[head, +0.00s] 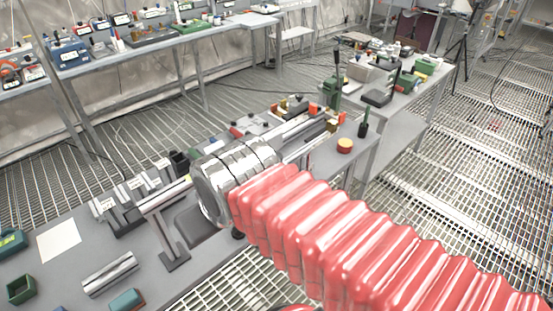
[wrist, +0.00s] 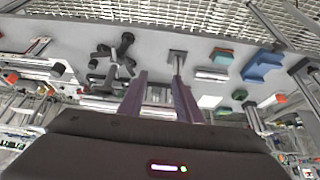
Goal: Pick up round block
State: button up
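A round block, red with a yellow top (head: 345,146), sits near the right edge of the grey workbench (head: 330,160) in the head view, beside a dark bottle. I cannot pick it out with certainty in the wrist view. My gripper (wrist: 160,77) shows in the wrist view with its two dark purple fingers apart and nothing between them; it is open above the bench. In the head view my gripper is hidden behind my own arm, which reaches over the bench left of the round block.
A dark bottle (head: 363,129) stands near the round block. A green press (head: 333,92) is behind it. A silver bar (head: 110,273), a white sheet (head: 59,239) and a green tray (head: 21,289) lie at the left. A black star-shaped handle (wrist: 113,55) shows in the wrist view.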

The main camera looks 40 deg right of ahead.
jog(key=shift+o, duration=0.2)
jog(key=o, duration=0.3)
jog(key=shift+f, duration=0.2)
jog(key=shift+o, duration=0.6)
jog(key=shift+d+f+m+g, duration=0.1)
jog(key=shift+f+m+g, duration=0.2)
jog(key=shift+f+m, duration=0.1)
jog(key=w+d+f+m+y, duration=0.4)
jog(key=f+m+y, duration=0.4)
jog(key=m, duration=0.8)
jog(key=d+f+m+t+h, duration=0.1)
jog(key=d+m+t+h, duration=0.6)
jog(key=d+m, duration=1.2)
jog(key=d+t, duration=0.4)
jog(key=d, duration=0.4)
jog(key=shift+s+d+f, duration=0.2)
jog(key=shift+s+f, duration=0.1)
jog(key=shift+s, duration=0.1)
